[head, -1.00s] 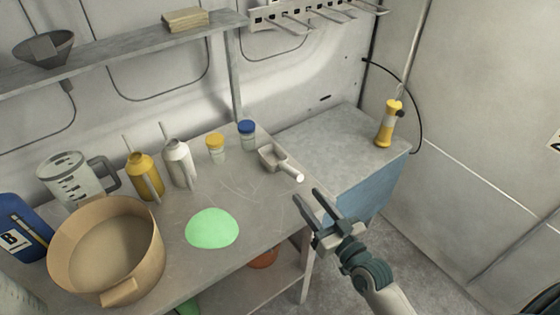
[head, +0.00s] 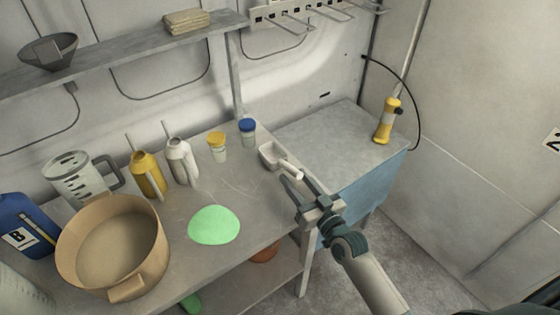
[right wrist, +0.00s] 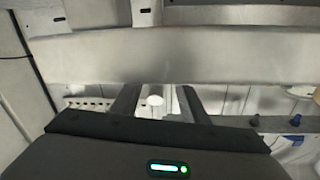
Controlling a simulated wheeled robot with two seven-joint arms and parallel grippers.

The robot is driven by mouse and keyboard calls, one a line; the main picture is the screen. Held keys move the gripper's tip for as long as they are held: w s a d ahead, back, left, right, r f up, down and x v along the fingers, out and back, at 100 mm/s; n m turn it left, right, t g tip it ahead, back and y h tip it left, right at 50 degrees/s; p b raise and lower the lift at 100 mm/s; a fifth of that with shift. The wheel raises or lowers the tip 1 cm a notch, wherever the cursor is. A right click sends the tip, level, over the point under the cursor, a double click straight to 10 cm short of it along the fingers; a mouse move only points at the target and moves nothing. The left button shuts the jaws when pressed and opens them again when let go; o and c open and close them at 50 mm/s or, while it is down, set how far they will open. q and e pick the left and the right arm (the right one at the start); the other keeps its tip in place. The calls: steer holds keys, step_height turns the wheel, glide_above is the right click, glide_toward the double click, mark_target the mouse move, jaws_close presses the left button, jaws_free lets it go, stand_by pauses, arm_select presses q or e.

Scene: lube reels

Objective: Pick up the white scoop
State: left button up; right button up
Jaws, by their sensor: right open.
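The white scoop (head: 270,155) lies at the right end of the workbench, its handle pointing toward the front right. My right gripper (head: 294,181) is open, with its fingertips at the handle's end. In the right wrist view the round handle end (right wrist: 155,100) shows between the two open fingers (right wrist: 157,103). I cannot tell how far the handle reaches in between them. My left gripper is not in view.
Yellow-lidded (head: 217,146) and blue-lidded (head: 248,132) jars stand left of the scoop. Bottles, a pitcher (head: 75,180), a tan pot (head: 112,250) and a green patch (head: 214,225) are further left. A blue-sided cabinet (head: 362,200) stands to the right.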

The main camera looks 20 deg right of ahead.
mark_target(290, 170)
steer(key=x, duration=0.1)
steer(key=p+x, duration=0.1)
steer(key=x, duration=0.1)
steer(key=shift+w+d+r, duration=0.1)
steer(key=shift+d, duration=0.1)
steer(key=shift+w+a+p, duration=0.2)
steer(key=shift+w+p, duration=0.1)
steer(key=shift+w, duration=0.35)
jaws_close()
